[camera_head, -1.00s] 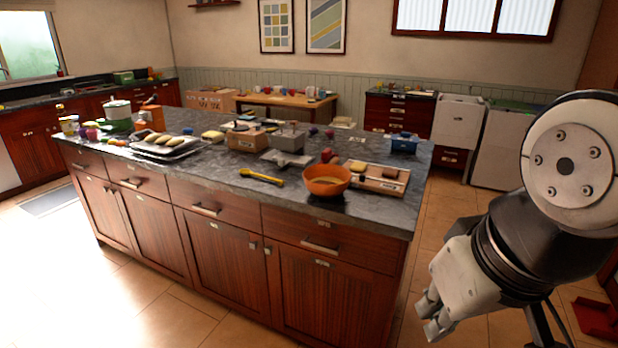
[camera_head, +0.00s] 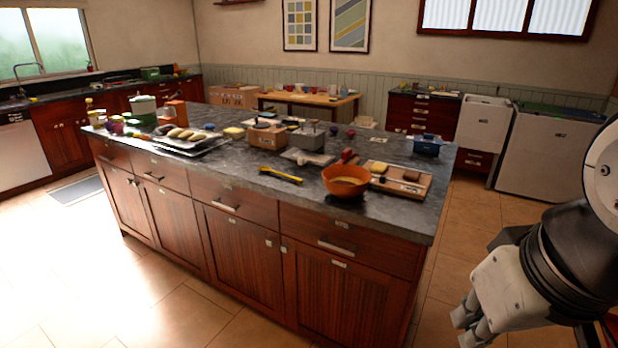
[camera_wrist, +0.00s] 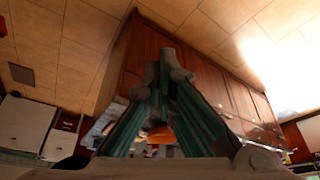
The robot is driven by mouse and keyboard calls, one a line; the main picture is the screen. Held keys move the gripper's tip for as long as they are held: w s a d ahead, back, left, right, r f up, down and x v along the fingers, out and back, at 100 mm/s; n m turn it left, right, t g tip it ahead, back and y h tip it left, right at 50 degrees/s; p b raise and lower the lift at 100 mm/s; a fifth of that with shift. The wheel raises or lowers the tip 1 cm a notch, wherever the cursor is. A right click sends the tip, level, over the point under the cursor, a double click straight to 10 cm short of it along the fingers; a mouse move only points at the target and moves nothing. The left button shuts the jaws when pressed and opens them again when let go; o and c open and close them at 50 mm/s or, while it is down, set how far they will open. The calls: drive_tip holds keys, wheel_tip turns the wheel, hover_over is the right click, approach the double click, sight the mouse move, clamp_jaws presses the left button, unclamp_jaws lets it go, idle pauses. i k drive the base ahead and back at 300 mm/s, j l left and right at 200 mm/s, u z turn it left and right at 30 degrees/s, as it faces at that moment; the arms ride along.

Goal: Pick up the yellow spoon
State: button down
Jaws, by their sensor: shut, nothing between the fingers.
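The yellow spoon (camera_head: 281,174) lies flat on the grey stone top of the kitchen island (camera_head: 225,168), near its front edge and left of an orange bowl (camera_head: 345,181). My gripper (camera_head: 464,317) hangs at the lower right in the head view, over the floor to the right of the island and well apart from the spoon. In the wrist view my gripper (camera_wrist: 168,62) has its fingertips together, with nothing between them. The spoon cannot be made out in the wrist view.
A wooden board (camera_head: 412,184) with blocks lies right of the bowl. Baking trays (camera_head: 186,143) and a brown box (camera_head: 268,136) stand behind and left of the spoon. Floor in front of the island (camera_head: 170,318) is clear. White appliances (camera_head: 548,152) stand at the back right.

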sight(265, 169)
drive_tip(key=i+j+z, duration=0.25)
drive_tip(key=i+j, duration=0.25)
drive_tip(key=i+j+z, duration=0.3)
drive_tip(key=i+j, duration=0.15)
drive_tip(key=j, duration=0.2)
drive_tip(key=i+j+z, duration=0.1)
drive_tip(key=j, duration=0.25)
drive_tip(key=i+j+z, duration=0.15)
drive_tip(key=j, duration=0.25)
drive_tip(key=i+j+z, duration=0.15)
drive_tip(key=i+j, duration=0.15)
drive_tip(key=i+j+z, duration=0.1)
drive_tip(key=j, duration=0.4)
